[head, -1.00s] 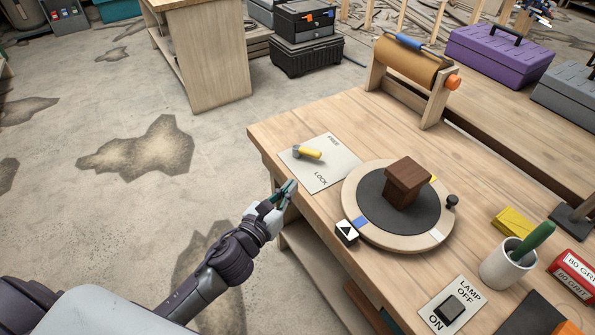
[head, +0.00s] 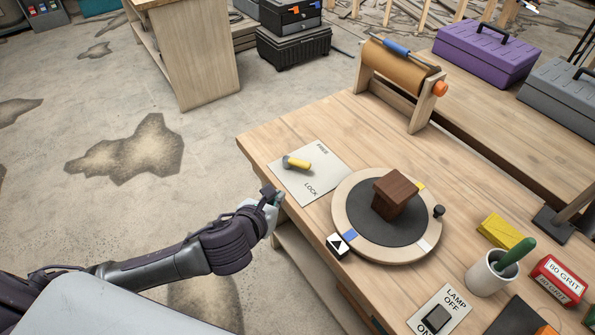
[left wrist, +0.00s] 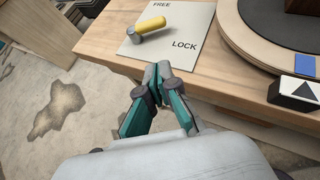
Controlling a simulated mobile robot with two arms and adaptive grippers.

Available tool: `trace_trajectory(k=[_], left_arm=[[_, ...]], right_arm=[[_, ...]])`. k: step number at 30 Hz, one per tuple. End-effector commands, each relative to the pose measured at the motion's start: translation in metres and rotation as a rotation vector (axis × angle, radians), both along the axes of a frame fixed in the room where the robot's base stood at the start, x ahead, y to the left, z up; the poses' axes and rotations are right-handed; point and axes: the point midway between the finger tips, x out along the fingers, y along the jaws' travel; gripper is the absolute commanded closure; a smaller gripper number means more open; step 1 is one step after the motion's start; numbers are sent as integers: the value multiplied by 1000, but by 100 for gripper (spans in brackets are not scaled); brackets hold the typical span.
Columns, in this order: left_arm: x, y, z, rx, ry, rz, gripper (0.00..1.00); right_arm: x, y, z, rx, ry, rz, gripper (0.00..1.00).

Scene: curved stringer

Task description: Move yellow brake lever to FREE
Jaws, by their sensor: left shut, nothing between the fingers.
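The yellow brake lever (head: 297,162) lies on a pale plate (head: 312,183) near the left corner of the workbench. The plate reads FREE at its far end and LOCK at its near end. The lever's grey pivot is at its left, and the yellow handle points right, between the two words. It also shows in the left wrist view (left wrist: 148,27). My left gripper (head: 272,196) is shut and empty at the bench's front edge, just short of the plate. In the left wrist view its fingertips (left wrist: 157,72) meet below the plate, apart from the lever. My right gripper is not seen.
A round turntable (head: 345,220) with a brown wooden block (head: 396,194) stands right of the plate. A small box with a triangle (head: 337,245) sits by its near edge. A lamp switch (head: 437,318) and a cup (head: 490,273) are farther right. A paper roll stand (head: 400,82) is behind.

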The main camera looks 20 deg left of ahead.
Motion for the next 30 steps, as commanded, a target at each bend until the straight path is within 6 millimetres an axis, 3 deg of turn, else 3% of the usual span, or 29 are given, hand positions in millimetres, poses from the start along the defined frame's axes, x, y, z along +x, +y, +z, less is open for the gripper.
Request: trace_trajectory(k=[5,16,21,30], left_arm=[[18,-2,-10,-2,-2,2,100],[86,-7,-49,-2,-1,3,100],[111,-10,-47,-2,-3,1,100],[125,-11,-49,-1,-1,0,100]], right_arm=[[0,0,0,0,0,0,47],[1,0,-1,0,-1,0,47],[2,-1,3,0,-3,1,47],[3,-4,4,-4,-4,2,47]])
